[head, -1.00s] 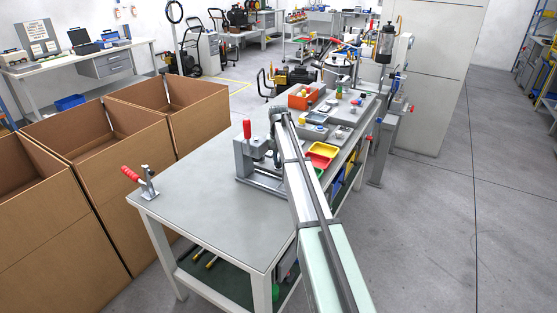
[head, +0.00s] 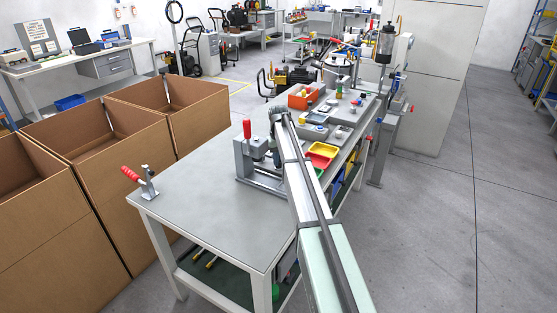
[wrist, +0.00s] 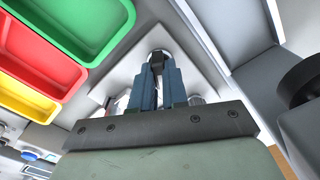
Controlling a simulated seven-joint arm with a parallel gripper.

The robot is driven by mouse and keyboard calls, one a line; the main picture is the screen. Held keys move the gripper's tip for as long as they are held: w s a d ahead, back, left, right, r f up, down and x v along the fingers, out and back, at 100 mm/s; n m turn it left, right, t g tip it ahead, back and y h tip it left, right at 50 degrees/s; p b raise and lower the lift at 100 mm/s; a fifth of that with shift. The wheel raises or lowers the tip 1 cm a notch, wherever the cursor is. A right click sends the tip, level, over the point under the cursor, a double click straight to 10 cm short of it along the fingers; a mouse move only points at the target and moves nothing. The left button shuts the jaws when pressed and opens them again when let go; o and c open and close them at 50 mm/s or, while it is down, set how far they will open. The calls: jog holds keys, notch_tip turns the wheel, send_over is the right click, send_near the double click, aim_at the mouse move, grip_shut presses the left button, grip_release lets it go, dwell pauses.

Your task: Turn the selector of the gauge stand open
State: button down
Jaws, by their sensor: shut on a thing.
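My gripper (wrist: 157,74) shows in the wrist view with its two blue-grey fingers closed on a small dark part, which appears to be the selector (wrist: 157,56). The selector sits over a pale, angular plate (wrist: 118,80); most of it is hidden between the fingers. Its turned position cannot be told. In the head view my arm reaches over the table, and my gripper there is mostly hidden behind the arm, just right of a grey stand with a red upright handle (head: 247,129). I cannot tell whether this stand is the gauge stand.
Green (wrist: 88,22), red (wrist: 35,52) and yellow (wrist: 25,97) trays lie close to my gripper at upper left in the wrist view. A dark round part (wrist: 303,80) is at right. A red-handled clamp (head: 140,181) stands at the table's left edge. The table's front (head: 205,210) is clear.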

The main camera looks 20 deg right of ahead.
jog(key=n, duration=0.6)
dwell(0.7)
jog(key=c, duration=1.1)
grip_release()
jog(key=shift+c, duration=0.2)
notch_tip(320, 180, up, 14)
jog(key=shift+d+f, duration=0.1)
jog(key=shift+f, duration=0.05)
